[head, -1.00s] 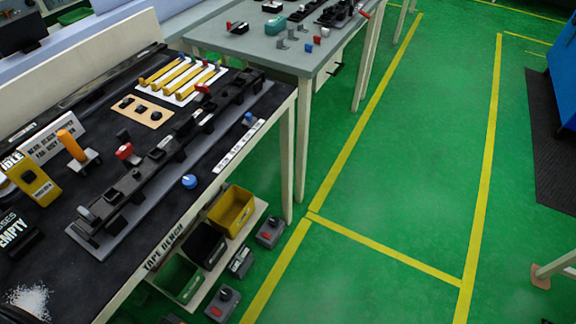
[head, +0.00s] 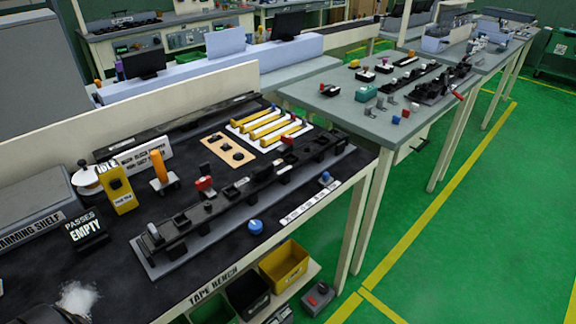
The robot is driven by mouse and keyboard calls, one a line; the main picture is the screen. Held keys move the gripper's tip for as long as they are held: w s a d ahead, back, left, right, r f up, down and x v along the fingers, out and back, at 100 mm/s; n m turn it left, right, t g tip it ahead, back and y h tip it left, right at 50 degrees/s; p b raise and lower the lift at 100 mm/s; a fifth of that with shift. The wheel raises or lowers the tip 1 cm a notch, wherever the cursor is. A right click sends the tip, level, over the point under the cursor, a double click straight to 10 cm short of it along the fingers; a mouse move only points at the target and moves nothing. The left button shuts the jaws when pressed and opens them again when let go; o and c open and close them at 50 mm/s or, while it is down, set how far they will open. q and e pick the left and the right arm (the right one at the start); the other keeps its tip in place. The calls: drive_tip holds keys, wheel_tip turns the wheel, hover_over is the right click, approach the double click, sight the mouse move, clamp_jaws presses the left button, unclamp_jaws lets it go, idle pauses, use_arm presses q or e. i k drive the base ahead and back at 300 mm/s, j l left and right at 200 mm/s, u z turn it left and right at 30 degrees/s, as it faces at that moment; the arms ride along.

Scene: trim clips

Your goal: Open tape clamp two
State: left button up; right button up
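The tape bench fixture is a long dark rail (head: 240,190) on a grey base plate, running diagonally along the bench. Several small black clamp-like blocks sit along it. A red piece (head: 204,184) stands at the rail's left half and another red piece (head: 287,140) nearer its far end. I cannot tell which part is tape clamp two, nor whether any clamp is open. A blue knob (head: 255,226) is in front of the rail and a second blue knob (head: 325,177) farther right. Neither of my grippers shows.
Yellow strips (head: 268,126) lie on a white holder behind the rail. An orange-handled tool (head: 158,167), a yellow IDLE box (head: 117,188) and a black EMPTY sign (head: 86,229) stand left. A yellow bin (head: 284,264) is below. Green floor at right is clear.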

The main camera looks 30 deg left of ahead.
sight(203, 185)
drive_tip(key=j+u, duration=0.15)
drive_tip(key=u, duration=1.2)
